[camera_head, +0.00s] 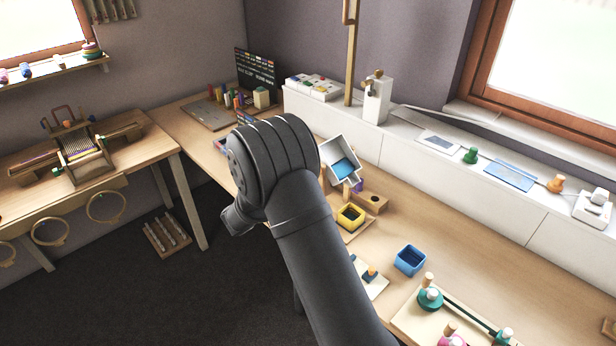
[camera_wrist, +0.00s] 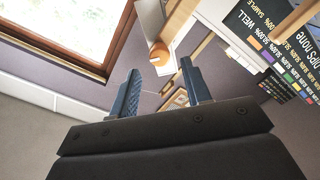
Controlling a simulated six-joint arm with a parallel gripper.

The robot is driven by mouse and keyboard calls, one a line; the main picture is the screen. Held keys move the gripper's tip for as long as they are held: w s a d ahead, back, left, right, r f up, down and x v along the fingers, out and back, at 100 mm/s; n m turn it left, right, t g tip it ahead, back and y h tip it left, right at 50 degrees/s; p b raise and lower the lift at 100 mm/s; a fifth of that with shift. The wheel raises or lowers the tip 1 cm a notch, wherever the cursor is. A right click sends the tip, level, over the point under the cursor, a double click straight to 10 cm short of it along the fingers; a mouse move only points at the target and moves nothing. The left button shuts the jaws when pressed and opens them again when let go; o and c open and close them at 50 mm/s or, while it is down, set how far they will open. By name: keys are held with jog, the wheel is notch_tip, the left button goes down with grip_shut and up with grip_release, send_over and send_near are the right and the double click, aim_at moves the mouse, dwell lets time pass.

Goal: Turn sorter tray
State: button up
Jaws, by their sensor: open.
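A white open-topped tray (camera_head: 329,147) with a blue patch inside sits tilted on the workbench, just right of my arm in the head view. I cannot tell for sure that it is the sorter tray. My gripper (camera_wrist: 162,88) is open in the wrist view, its two dark fingers apart with nothing clearly held between them. In the head view my arm covers the gripper and part of the bench.
A yellow box (camera_head: 351,217) and a blue box (camera_head: 410,260) stand on the bench (camera_head: 460,262). A white dispenser (camera_head: 377,100) stands on the ledge behind. A black lettered board (camera_head: 257,73) is at the back; it also shows in the wrist view (camera_wrist: 262,30).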

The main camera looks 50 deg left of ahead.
jog(key=s, duration=1.3)
jog(key=shift+s, duration=0.2)
jog(key=w, duration=1.7)
jog(key=shift+w, duration=0.25)
jog(key=shift+s, duration=0.1)
